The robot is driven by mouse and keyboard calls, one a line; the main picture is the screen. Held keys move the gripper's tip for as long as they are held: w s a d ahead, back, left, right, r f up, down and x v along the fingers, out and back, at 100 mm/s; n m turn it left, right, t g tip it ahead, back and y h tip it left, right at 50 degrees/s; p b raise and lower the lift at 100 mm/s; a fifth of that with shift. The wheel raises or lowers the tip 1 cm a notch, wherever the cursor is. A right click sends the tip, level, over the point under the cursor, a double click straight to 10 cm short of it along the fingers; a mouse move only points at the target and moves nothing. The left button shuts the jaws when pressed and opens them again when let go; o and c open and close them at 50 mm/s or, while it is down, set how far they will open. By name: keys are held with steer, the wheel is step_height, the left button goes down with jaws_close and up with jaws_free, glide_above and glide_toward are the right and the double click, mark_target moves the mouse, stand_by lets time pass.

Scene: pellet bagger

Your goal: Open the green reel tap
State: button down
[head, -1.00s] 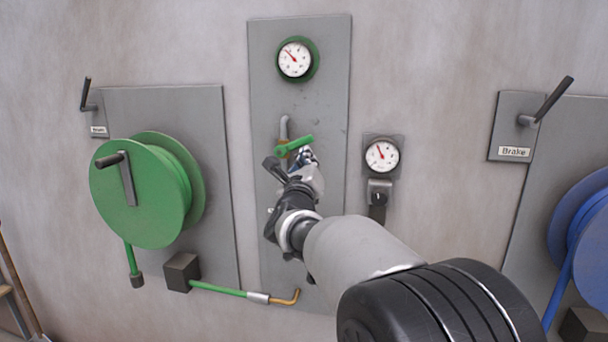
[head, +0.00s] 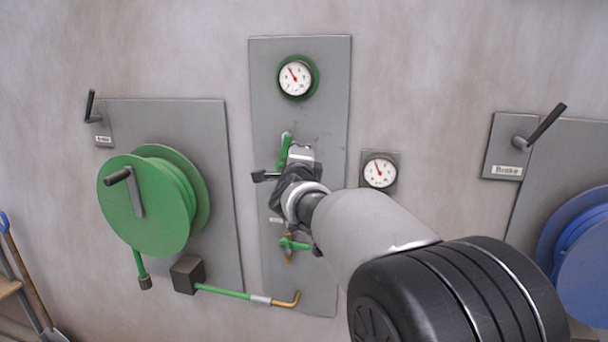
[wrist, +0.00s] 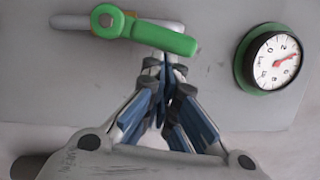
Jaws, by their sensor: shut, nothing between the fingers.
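A tap with a green lever (head: 284,150) sits on a pipe on the tall grey panel (head: 325,100), below a green-rimmed gauge (head: 296,77). In the wrist view the green lever (wrist: 160,36) lies nearly along its pipe, slightly slanted, its free end toward the gauge (wrist: 272,58). My gripper (wrist: 165,70) is shut and empty, its tips right by the lever's side near the free end; I cannot tell if they touch. In the head view my gripper (head: 300,155) partly hides this tap. A second green-handled tap (head: 291,244) sits lower on the panel, partly behind my arm.
A green hose reel (head: 145,205) stands out at the left, with its hose end and brass nozzle (head: 288,300) low on the panel. A small gauge (head: 379,172) is right of my gripper. A blue reel (head: 580,250) and brake lever (head: 545,122) are at the right.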

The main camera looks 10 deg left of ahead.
steer(key=shift+a+r+n+p, duration=0.3)
steer(key=shift+a+r+p, duration=0.15)
steer(key=shift+p, duration=0.1)
steer(key=shift+a, duration=0.15)
stand_by(0.3)
